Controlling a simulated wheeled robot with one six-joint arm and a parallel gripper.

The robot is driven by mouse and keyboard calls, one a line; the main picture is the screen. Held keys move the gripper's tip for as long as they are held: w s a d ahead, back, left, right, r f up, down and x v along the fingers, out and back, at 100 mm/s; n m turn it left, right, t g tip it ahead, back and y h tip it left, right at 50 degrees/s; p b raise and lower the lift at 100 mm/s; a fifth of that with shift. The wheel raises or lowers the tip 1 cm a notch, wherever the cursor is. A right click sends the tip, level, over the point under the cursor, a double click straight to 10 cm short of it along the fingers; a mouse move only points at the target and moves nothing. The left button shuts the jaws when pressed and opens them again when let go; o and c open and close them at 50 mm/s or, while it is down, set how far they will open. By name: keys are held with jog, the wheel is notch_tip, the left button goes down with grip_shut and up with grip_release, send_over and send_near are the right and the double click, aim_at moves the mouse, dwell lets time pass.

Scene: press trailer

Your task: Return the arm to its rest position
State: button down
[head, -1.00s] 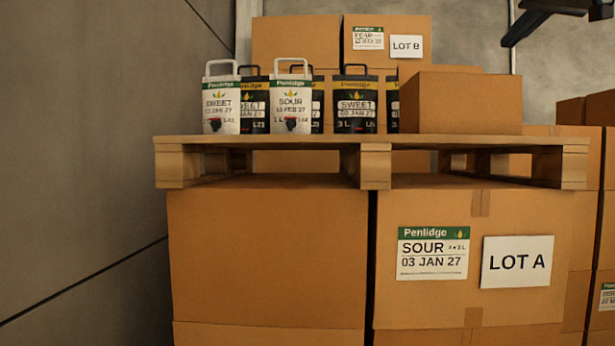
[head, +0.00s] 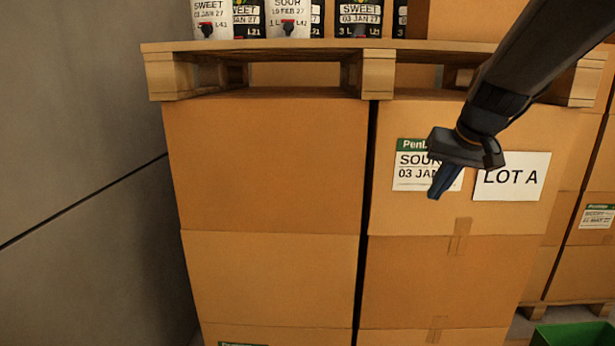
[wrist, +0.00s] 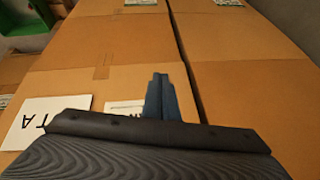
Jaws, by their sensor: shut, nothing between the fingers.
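My gripper (head: 445,181) hangs at the end of my dark arm, in front of the upper right carton (head: 550,215) of the stack. Its blue fingers are together and hold nothing. In the head view it partly covers the Penlidge SOUR label (head: 408,172) and sits just left of the LOT A sign (head: 511,178). In the wrist view the closed fingers (wrist: 162,98) show against the carton fronts, with the LOT A sign (wrist: 45,120) to their left. I cannot tell how far the fingertips are from the carton.
A wooden pallet (head: 376,75) rests on the cartons and bears white and black pouches, cut off at the top. A grey wall (head: 80,140) stands at left. A green container (head: 570,334) is at lower right. More cartons stand at right.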

jog(key=s+a+f+n+g, duration=0.1)
jog(key=s+a+f, duration=0.3)
jog(key=s+f, duration=0.6)
jog(key=s+a+f+n+g, duration=0.1)
jog(key=s+a+f+g, duration=0.2)
jog(key=s+f, duration=0.8)
jog(key=shift+a+g+h, duration=0.4)
jog(key=shift+a, duration=0.7)
jog(key=shift+a, duration=0.1)
